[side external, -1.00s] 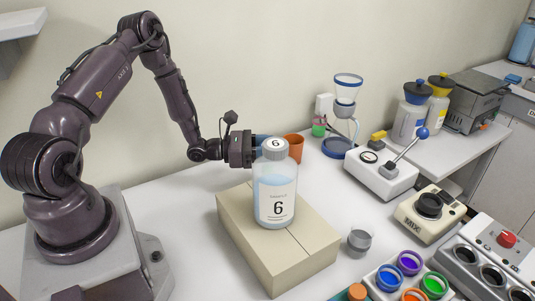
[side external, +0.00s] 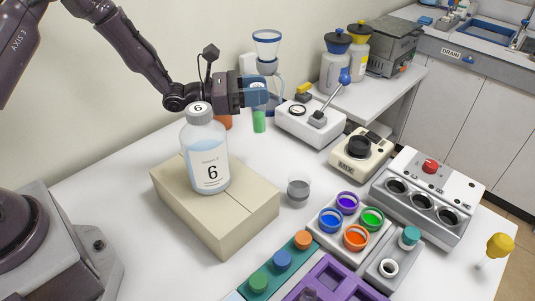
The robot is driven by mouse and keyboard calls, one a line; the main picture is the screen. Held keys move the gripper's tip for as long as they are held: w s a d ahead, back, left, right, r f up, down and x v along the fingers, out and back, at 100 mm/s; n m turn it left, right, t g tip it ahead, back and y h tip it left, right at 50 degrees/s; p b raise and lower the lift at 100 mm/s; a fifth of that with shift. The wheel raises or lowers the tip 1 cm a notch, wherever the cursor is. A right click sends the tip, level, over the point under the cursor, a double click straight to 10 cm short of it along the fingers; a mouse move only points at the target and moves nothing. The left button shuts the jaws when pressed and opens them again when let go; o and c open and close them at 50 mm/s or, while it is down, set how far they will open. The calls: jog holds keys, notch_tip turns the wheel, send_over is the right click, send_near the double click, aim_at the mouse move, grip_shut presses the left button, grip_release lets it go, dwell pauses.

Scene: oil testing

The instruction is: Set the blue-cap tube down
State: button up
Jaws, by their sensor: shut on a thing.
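My gripper (side external: 258,97), with blue fingers, is shut in the air to the right of and behind the large bottle marked 6. The green lower end of a tube (side external: 259,122) hangs upright below the fingers, above the white table. Its upper part and any cap are hidden by the fingers. A blue cap (side external: 283,260) shows in the teal rack (side external: 243,293) at the front, between an orange cap (side external: 302,239) and a green cap (side external: 259,281).
The bottle (side external: 207,160) stands on a beige box (side external: 240,222). A small grey cup (side external: 298,190) is to its right. A lever device (side external: 310,122), a MIX device (side external: 358,155) and a tray of coloured pots (side external: 325,248) lie farther right. Open table lies between the box and devices.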

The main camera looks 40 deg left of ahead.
jog(key=w+f+n+y, duration=0.1)
jog(key=w+f, duration=0.2)
jog(key=f, duration=0.6)
jog(key=shift+w+d+f+t, duration=0.3)
jog(key=shift+w+d+f, duration=0.05)
jog(key=shift+w+d, duration=0.1)
jog(key=shift+f, duration=0.15)
jog(key=o, duration=0.9)
